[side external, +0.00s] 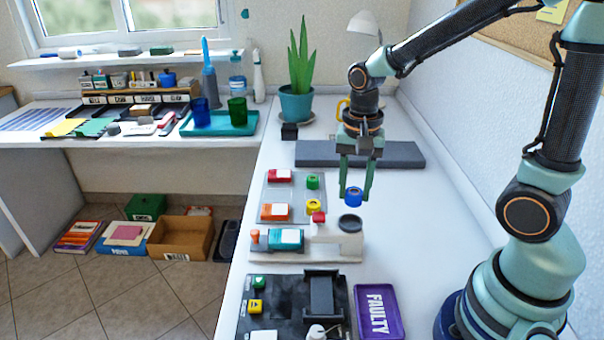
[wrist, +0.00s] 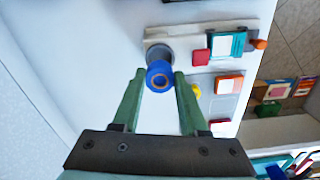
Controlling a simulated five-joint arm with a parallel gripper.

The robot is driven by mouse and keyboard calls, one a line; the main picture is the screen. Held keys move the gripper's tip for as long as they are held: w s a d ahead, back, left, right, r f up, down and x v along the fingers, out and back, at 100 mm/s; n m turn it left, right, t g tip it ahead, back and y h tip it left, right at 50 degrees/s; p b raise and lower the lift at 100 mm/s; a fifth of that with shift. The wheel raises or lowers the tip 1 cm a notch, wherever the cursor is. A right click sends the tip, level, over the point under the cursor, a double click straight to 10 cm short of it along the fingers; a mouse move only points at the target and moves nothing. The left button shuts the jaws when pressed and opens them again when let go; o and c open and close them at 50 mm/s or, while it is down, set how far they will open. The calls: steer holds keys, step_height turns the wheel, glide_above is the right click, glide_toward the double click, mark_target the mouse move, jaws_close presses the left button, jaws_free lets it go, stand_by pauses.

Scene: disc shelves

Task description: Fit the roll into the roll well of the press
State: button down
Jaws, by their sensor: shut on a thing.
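The blue roll (side external: 353,197) is a short ring-shaped piece, held between the fingertips of my gripper (side external: 354,192). In the wrist view the roll (wrist: 158,78) shows its end, with a hole in the middle, between the two green fingers. The press (side external: 328,240) is a pale block with a dark round roll well (side external: 350,223) on its top. The roll is in the air, apart from the well in the side view. In the wrist view the roll overlaps the near edge of the well (wrist: 158,50), and part of the well is hidden behind it.
A red knob (side external: 319,217) and a teal block (side external: 286,238) are on the press, left of the well. A grey tray (side external: 295,198) with coloured blocks lies behind. A purple FAULTY tray (side external: 391,312) is in front. A grey bar (side external: 400,155) lies behind my gripper.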

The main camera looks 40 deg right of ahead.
mark_target(351, 226)
steer(key=shift+f, duration=2.9)
steer(key=shift+f, duration=0.25)
steer(key=shift+s+f, duration=0.15)
steer(key=shift+f, duration=0.3)
steer(key=shift+c, duration=2.2)
jaws_free()
step_height(351, 226, up, 13)
steer(key=shift+r, duration=0.2)
steer(key=shift+r+n, duration=0.3)
steer(key=shift+s+a+r+n+t, duration=0.1)
steer(key=shift+s+r+n+t, duration=0.65)
steer(key=shift+n, duration=1)
steer(key=shift+s+a+r+n+t, duration=0.15)
steer(key=shift+r+n+t, duration=0.45)
steer(key=shift+n+t, duration=0.85)
steer(key=shift+s+a+r+n+t, duration=0.1)
steer(key=shift+s+r+n+t, duration=0.45)
steer(key=shift+n, duration=1.55)
